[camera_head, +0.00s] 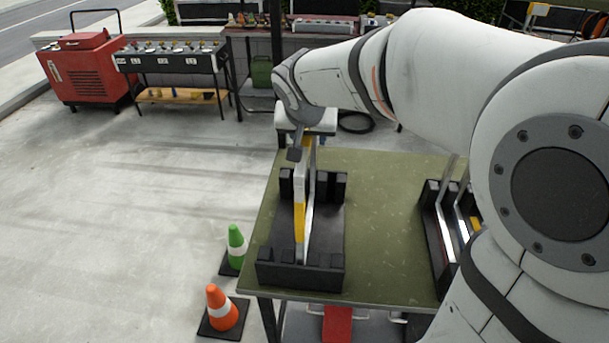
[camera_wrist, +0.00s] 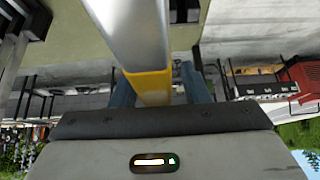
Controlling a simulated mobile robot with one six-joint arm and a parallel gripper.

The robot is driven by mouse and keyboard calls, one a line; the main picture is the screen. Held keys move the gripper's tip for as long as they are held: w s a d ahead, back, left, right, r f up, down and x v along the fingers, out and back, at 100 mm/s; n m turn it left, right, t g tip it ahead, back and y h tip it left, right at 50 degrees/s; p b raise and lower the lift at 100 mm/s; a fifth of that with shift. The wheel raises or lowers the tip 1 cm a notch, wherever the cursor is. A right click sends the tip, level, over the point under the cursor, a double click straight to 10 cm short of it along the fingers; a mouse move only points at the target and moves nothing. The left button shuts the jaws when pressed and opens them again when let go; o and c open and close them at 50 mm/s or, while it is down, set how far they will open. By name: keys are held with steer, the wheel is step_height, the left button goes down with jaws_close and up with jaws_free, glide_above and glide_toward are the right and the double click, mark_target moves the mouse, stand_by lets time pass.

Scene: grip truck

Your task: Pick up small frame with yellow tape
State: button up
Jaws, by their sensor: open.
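A silver frame with yellow tape (camera_head: 299,222) stands upright in a black slotted rack (camera_head: 300,275) on the green table. Its top reaches up to my gripper (camera_head: 298,150). In the wrist view the frame's silver bar with its yellow tape band (camera_wrist: 149,86) runs between the two fingers of my gripper (camera_wrist: 158,88). The fingers are apart, one on each side of the bar. I cannot tell whether either finger touches it. My wrist hides part of the frame's upper end.
A second black rack (camera_head: 434,232) with silver frames stands at the right of the table (camera_head: 385,185), partly hidden by my arm. A green cone (camera_head: 236,245) and an orange cone (camera_head: 221,308) stand on the floor at left. A red cabinet (camera_head: 84,75) and workbenches are behind.

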steer(key=shift+c, duration=0.4)
jaws_close()
stand_by(0.9)
